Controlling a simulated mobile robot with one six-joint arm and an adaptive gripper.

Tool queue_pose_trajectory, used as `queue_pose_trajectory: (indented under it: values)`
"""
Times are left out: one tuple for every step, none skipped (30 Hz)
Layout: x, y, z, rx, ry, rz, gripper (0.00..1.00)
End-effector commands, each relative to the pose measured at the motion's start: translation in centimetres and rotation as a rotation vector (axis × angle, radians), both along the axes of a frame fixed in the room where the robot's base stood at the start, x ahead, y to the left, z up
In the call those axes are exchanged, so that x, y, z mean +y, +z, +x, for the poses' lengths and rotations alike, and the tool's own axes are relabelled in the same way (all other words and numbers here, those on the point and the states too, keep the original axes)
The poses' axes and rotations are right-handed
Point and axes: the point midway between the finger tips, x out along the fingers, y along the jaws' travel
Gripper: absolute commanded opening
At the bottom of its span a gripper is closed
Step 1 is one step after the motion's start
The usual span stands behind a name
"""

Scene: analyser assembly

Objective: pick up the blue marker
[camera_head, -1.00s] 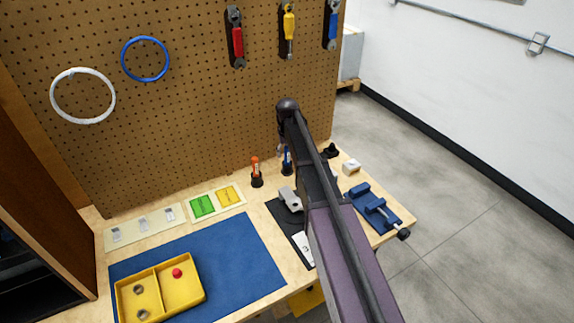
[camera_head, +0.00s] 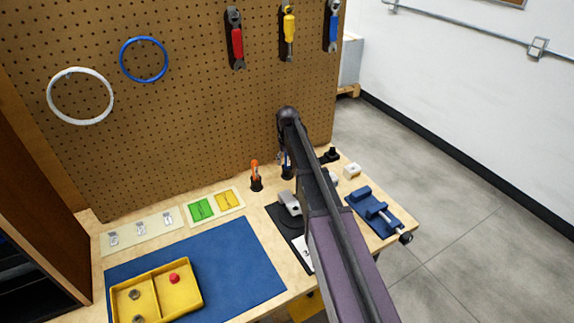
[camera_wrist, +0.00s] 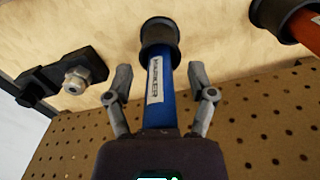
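The blue marker (camera_wrist: 159,85) stands in a black round holder (camera_wrist: 159,35) on the wooden bench, with a white label along its side. In the wrist view my gripper (camera_wrist: 160,78) has one finger on each side of the marker. The fingers are spread, with a gap visible on both sides, so the gripper is open. The marker's rear end is hidden behind the gripper body. In the head view the marker (camera_head: 287,161) shows only in part, beside my arm, and my gripper is mostly hidden there.
An orange marker (camera_head: 254,169) stands in its own holder to the left. A black fixture with a metal nut (camera_wrist: 77,80) sits on the other side. The pegboard (camera_head: 180,130) rises close behind. A blue vise (camera_head: 375,211) stands right of my arm.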

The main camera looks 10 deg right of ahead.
Motion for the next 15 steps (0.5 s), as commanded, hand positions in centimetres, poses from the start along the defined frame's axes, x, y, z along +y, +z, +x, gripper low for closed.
queue_pose_trajectory:
  values:
    - [-0.01, 0.0, 0.0, 0.0, 0.0, 0.0, 0.54]
    - [-0.01, 0.0, 0.0, 0.0, 0.0, 0.0, 0.45]
    - [-0.01, 0.0, 0.0, 0.0, 0.0, 0.0, 0.33]
    - [-0.01, 0.0, 0.0, 0.0, 0.0, 0.0, 0.24]
    - [-0.02, 0.0, 0.0, 0.0, 0.0, 0.0, 0.15]
    - [-0.02, 0.0, 0.0, 0.0, 0.0, 0.0, 0.03]
    - [-0.02, 0.0, 0.0, 0.0, 0.0, 0.0, 0.0]
    - [-0.02, 0.0, 0.0, 0.0, 0.0, 0.0, 0.0]
    - [-0.03, 0.0, 0.0, 0.0, 0.0, 0.0, 0.0]
    - [-0.03, 0.0, 0.0, 0.0, 0.0, 0.0, 0.0]
    - [-0.03, 0.0, 0.0, 0.0, 0.0, 0.0, 0.0]
    - [-0.03, -0.01, 0.0, 0.0, 0.0, 0.0, 0.0]
    - [-0.03, -0.01, 0.0, 0.0, 0.0, 0.0, 0.0]
    - [-0.04, -0.01, 0.0, 0.0, 0.0, 0.0, 0.0]
    - [-0.04, -0.01, 0.0, 0.0, 0.0, 0.0, 0.0]
